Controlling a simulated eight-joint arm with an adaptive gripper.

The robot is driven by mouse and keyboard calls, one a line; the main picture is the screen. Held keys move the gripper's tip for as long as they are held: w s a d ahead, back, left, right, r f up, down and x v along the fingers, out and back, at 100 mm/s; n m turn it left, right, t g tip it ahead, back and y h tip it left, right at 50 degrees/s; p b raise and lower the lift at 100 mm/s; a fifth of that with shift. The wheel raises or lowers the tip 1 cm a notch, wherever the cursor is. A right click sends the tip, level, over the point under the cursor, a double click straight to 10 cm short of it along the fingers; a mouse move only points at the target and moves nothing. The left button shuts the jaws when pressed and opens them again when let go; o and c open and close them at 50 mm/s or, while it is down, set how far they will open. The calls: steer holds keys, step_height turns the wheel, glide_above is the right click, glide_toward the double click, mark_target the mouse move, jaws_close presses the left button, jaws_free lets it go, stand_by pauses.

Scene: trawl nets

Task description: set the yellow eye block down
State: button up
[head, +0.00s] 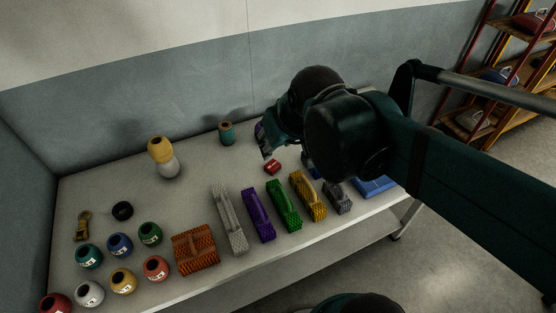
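My gripper (262,141) is over the back of the table, pointing down and left, mostly hidden behind my own arm. I cannot tell whether it is open or shut, or whether it holds anything. A yellow ridged block (308,196) lies on the table in the front row, between a green block (284,206) and a grey one (338,197). A small brass-yellow fitting with an eye (83,225) lies at the far left. I cannot tell which of these is the yellow eye block. A small red piece (272,167) lies just below my gripper.
The table (200,195) also holds a purple block (259,215), a long pale one (229,219), an orange one (195,250), several numbered round pots at front left, a black ring (122,211), a yellow-and-white float (161,152) and a teal spool (227,133). The middle left is clear.

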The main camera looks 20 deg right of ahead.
steer(key=shift+t, duration=0.4)
steer(key=shift+s+a+f, duration=0.2)
steer(key=shift+s+f, duration=0.25)
steer(key=shift+s, duration=0.3)
steer(key=shift+s+a+f, duration=0.2)
steer(key=shift+s+f, duration=0.2)
steer(key=shift+s, duration=0.3)
steer(key=shift+s+a+f, duration=0.2)
steer(key=shift+s+f, duration=0.25)
steer(key=shift+s, duration=0.3)
